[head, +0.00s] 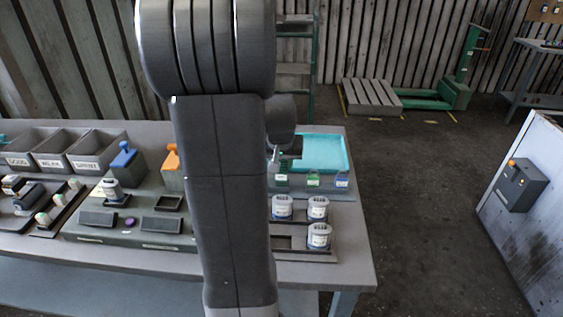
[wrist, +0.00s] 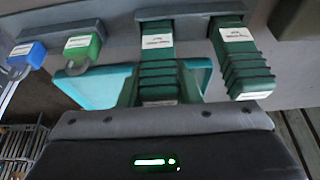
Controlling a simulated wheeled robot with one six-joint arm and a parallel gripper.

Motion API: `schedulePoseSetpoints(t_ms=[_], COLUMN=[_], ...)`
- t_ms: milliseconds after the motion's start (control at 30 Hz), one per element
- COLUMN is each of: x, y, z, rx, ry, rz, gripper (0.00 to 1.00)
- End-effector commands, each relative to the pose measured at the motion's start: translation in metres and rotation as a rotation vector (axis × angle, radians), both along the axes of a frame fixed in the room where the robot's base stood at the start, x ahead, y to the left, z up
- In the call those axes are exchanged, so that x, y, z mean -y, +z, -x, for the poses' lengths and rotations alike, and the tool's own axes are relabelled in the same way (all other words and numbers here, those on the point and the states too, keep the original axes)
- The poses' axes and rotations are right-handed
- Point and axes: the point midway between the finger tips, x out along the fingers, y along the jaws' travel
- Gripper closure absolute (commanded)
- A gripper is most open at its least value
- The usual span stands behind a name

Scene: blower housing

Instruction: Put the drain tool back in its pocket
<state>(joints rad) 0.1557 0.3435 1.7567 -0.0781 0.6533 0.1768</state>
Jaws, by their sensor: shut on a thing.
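My gripper (head: 290,148) is partly hidden behind my arm in the head view, low over the bench beside the teal tray. In the wrist view its dark housing fills the bottom, and its fingertips are hidden. A dark green ribbed piece with a white label (wrist: 158,70) lies straight in front of the housing; I take it to be the drain tool in my shut gripper. A similar ribbed green piece (wrist: 243,62) stands apart on the right. The labels are too blurred to read. Whether the tool touches the grey rack (head: 330,190) cannot be told.
A blue labelled piece (wrist: 25,57) and a bright green one (wrist: 82,45) sit along the rack. The teal tray (head: 325,152) is close by. Several white-lidded jars (head: 319,236) stand in front of the rack. Grey bins (head: 95,150) and a fixture are at left.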

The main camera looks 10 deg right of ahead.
Motion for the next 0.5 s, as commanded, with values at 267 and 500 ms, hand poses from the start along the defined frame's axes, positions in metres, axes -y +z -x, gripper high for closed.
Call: schedulePoseSetpoints(t_ms=[267, 500], x=[0.0, -0.0001], y=[-0.0009, 0.0004], z=[-0.0001, 0.0005], rx=[0.0, 0.0], ry=[0.0, 0.0], rz=[0.0, 0.0], gripper=[0.44, 0.44])
